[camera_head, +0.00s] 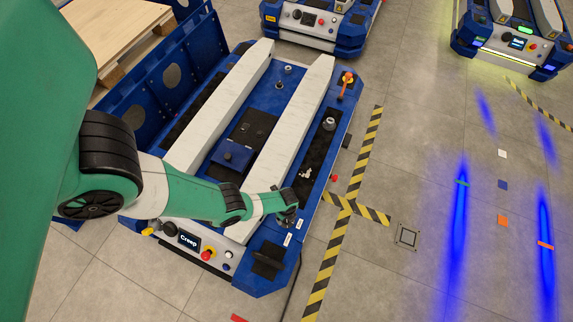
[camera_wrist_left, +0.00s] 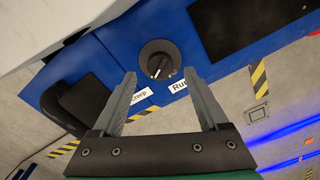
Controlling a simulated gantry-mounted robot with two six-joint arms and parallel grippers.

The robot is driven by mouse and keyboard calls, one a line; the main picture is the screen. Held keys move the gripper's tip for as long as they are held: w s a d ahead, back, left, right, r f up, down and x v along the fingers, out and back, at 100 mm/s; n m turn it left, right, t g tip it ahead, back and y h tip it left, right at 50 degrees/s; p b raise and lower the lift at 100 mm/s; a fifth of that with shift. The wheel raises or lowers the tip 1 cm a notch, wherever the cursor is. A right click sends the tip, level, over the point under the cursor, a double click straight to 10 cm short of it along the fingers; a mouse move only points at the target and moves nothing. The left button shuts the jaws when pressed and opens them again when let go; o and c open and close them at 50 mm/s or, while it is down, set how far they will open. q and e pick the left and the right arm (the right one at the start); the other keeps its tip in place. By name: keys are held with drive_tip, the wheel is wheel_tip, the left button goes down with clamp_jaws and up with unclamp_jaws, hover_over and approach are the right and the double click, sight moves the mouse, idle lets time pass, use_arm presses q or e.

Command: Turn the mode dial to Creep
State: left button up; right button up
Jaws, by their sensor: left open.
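The mode dial (camera_wrist_left: 158,60) is a round black knob on the blue deck of the lift cart (camera_head: 264,95). A white Creep label (camera_wrist_left: 141,96) and a partly covered Run label (camera_wrist_left: 180,87) lie beside it. A short light mark shows on the knob; its exact direction is hard to tell. The cart's small screen (camera_head: 189,240) reads "Creep". My left gripper (camera_wrist_left: 160,76) is open, its fingertips just short of the knob in the wrist view, with nothing between them. In the head view the left gripper (camera_head: 289,214) covers the dial. My right gripper is not in view.
White rails (camera_head: 300,105) run along the cart's deck. A red button (camera_head: 207,254) sits on its front panel. Two other carts (camera_head: 315,20) (camera_head: 515,38) stand at the back. A wooden pallet (camera_head: 110,28) is at upper left. The floor at right is mostly clear.

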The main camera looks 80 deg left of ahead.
use_arm(q)
wheel_tip(320, 180, up, 8)
drive_tip(key=p, duration=0.5)
drive_tip(key=shift+r+p, duration=0.15)
drive_tip(key=shift+p, duration=0.2)
